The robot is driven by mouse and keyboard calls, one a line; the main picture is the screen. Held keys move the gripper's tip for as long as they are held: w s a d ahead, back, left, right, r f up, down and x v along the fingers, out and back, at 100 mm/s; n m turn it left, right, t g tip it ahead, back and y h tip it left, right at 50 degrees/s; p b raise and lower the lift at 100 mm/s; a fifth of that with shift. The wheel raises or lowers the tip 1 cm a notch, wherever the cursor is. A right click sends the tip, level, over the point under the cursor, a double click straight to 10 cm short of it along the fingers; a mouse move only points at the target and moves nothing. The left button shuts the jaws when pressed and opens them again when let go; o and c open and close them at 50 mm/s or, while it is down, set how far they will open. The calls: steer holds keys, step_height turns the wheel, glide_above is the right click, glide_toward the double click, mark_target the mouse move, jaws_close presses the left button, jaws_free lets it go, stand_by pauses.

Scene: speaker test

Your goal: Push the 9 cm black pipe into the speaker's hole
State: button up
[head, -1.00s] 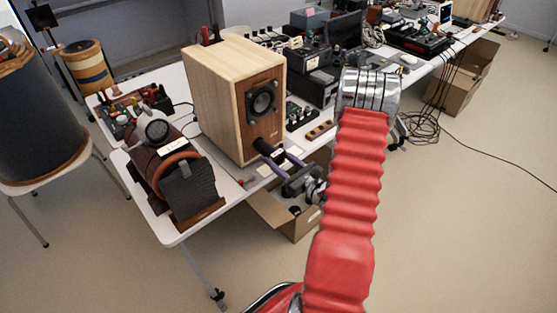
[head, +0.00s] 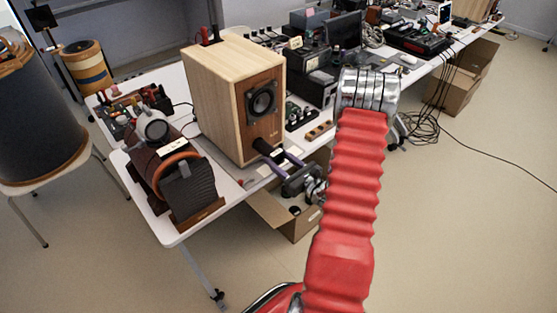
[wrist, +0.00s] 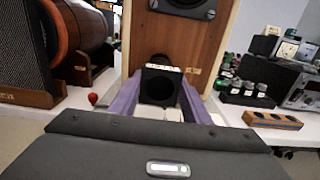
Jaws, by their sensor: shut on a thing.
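The speaker (head: 217,105) is a tall light-wood box with a brown front panel and a black round driver, upright on the table. Its front panel (wrist: 180,45) fills the upper middle of the wrist view. My gripper (head: 274,157) has its purple fingers shut on the black pipe (head: 262,146), low in front of the speaker's panel. In the wrist view the pipe (wrist: 160,86) shows its square near end with a round opening, between the fingertips (wrist: 158,98). A dark round edge, likely the speaker's hole (wrist: 160,59), shows just above and behind it. I cannot tell whether the pipe's far end is inside.
A brown cylindrical device with a dark grille (head: 185,185) stands left of the speaker. A wooden block with holes (wrist: 272,119) lies at right. An open cardboard box (head: 290,225) is on the floor below.

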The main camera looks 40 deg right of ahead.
mark_target(263, 148)
steer(key=shift+w+a, duration=0.15)
steer(key=shift+w, duration=3.6)
stand_by(2.8)
steer(key=o, duration=1.3)
steer(key=shift+c, duration=0.2)
steer(key=shift+a, duration=0.1)
steer(key=s, duration=1.3)
steer(key=shift+s+d, duration=0.35)
steer(key=shift+s, duration=0.05)
